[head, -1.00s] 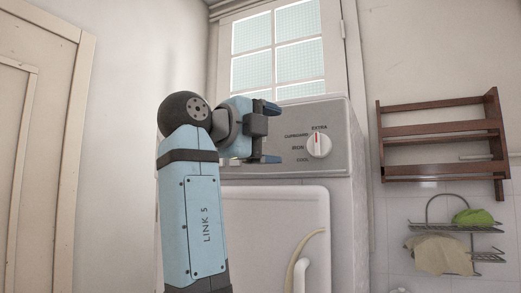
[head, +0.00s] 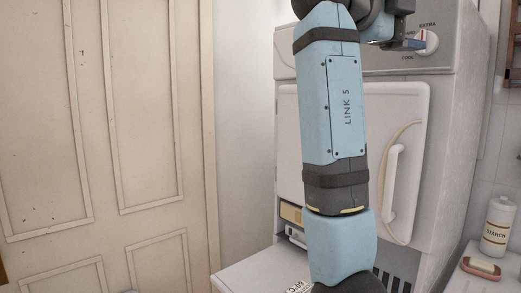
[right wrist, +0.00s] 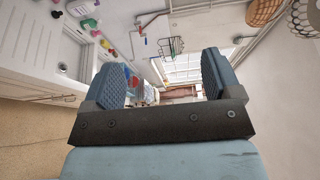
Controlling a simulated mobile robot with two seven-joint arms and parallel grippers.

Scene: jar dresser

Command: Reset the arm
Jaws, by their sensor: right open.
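A light blue arm of mine, marked LINK 5, stands upright in the head view in front of a white machine (head: 290,135). I take it as my right arm. Its right gripper (head: 408,25) is at the top edge of the head view, partly cut off, near the machine's round dial (head: 426,42). One blue fingertip overlaps the dial's left side in the picture; I cannot tell if they touch. In the right wrist view the right gripper (right wrist: 165,72) has its two blue ridged fingers wide apart with nothing held between them. My left gripper is out of view.
The machine has a closed door with a white handle (head: 393,185). A white lower appliance top (head: 245,272) juts out below. A starch bottle (head: 498,228) and soap in a pink dish (head: 481,268) stand at right. A cream panelled door (head: 105,120) fills the left.

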